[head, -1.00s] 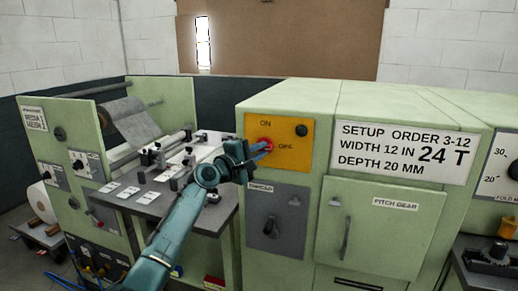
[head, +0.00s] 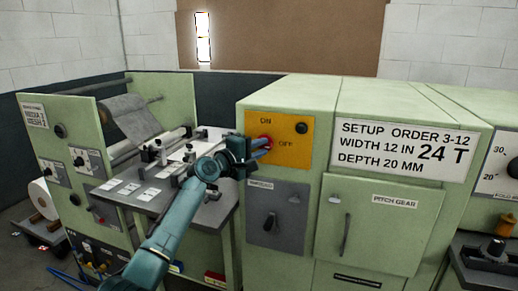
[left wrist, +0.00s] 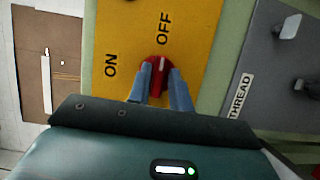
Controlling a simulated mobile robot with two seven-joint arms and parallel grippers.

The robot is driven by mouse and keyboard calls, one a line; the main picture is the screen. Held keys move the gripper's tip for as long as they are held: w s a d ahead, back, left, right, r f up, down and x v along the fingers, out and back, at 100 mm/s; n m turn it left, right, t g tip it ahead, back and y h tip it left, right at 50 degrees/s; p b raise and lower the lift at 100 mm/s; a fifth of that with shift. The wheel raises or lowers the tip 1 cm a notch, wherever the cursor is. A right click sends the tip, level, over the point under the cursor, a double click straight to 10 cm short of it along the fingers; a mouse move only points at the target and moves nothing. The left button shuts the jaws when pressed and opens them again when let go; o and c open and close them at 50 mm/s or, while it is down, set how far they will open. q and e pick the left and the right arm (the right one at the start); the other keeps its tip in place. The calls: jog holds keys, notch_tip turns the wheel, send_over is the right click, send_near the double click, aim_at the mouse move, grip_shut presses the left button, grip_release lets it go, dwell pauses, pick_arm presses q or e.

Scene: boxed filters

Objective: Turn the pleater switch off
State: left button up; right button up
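The pleater switch is a red rotary knob (head: 265,143) on a yellow panel (head: 291,157) marked ON above it and OFF to its right. The left wrist view shows the red knob (left wrist: 158,66) with a pale mark on its face that points toward the OFF label (left wrist: 163,29). My left gripper (head: 261,147) is at the knob. Its two blue fingers (left wrist: 160,78) lie on either side of the knob, with red filling the gap between them, and they partly hide it. My right gripper is not in view.
Below the yellow panel is a grey panel (head: 262,232) with a dark switch. To the right are the setup sign (head: 403,147) and the pitch gear door (head: 375,232). A grey worktable (head: 150,205) and a media roll stand (head: 62,110) are at the left.

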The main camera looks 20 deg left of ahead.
pick_arm(q)
jog(key=shift+o, duration=1.4)
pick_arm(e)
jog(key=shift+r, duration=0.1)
pick_arm(q)
jog(key=b+v, duration=0.1)
jog(key=v, duration=1.2)
jog(key=shift+s, duration=0.15)
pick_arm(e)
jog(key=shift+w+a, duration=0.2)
